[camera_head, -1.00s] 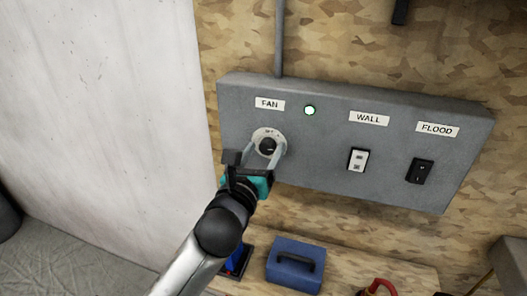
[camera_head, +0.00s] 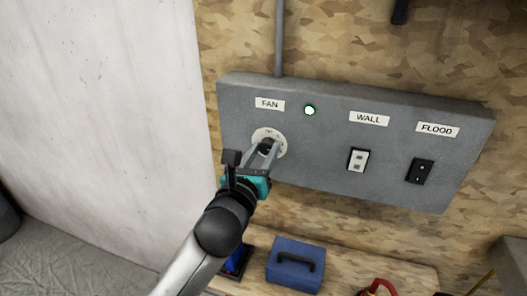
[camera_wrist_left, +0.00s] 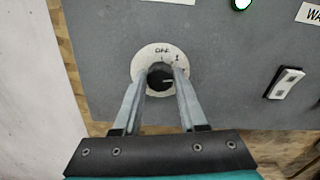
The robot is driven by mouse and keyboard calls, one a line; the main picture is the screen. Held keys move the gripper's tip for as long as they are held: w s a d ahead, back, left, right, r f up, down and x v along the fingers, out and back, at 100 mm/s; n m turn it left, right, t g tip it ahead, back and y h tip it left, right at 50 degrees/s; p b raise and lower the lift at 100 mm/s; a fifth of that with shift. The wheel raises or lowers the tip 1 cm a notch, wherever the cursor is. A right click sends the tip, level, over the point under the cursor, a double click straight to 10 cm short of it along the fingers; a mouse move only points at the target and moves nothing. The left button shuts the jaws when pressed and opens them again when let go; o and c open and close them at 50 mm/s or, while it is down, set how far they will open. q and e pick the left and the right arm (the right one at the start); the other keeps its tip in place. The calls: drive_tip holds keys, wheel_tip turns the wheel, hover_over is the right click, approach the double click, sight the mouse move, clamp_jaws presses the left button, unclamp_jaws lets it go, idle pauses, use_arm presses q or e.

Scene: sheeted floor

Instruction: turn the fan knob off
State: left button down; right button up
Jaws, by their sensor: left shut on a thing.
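The fan knob (camera_head: 266,146) is a small black knob on a pale round dial (camera_head: 278,136) under the FAN label (camera_head: 269,104) on a grey panel. In the left wrist view the black knob (camera_wrist_left: 160,77) sits between the two fingertips, and its white mark points to the right. The dial (camera_wrist_left: 160,52) there shows OFF at the top and further marks to the right. My left gripper (camera_head: 267,150) is shut on the knob, its fingers partly hiding it. A green light (camera_head: 309,111) beside the FAN label is lit. My right gripper is not in view.
The panel (camera_head: 315,150) also carries a WALL switch (camera_head: 358,160) and a FLOOD switch (camera_head: 420,171) to the right. Below stand a blue case (camera_head: 296,265) and a red-handled item (camera_head: 378,287). A white wall (camera_head: 100,110) is close on the left.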

use_arm(q)
drive_tip(key=n+p, duration=0.2)
drive_tip(key=shift+r+n, duration=0.1)
drive_tip(key=shift+n, duration=0.3)
drive_tip(key=n+p, duration=0.2)
drive_tip(key=n, duration=0.1)
drive_tip(key=shift+n, duration=0.3)
drive_tip(key=n+p, duration=0.1)
drive_tip(key=n, duration=0.3)
drive_tip(key=shift+a+n+p, duration=0.1)
drive_tip(key=shift+n+p, duration=0.2)
drive_tip(key=shift+p, duration=0.05)
drive_tip(key=n, duration=0.1)
drive_tip(key=n+p, duration=0.1)
drive_tip(key=n, duration=0.2)
drive_tip(key=shift+f+n, duration=0.25)
drive_tip(key=shift+n, duration=0.15)
drive_tip(key=shift+c, duration=2.2)
unclamp_jaws()
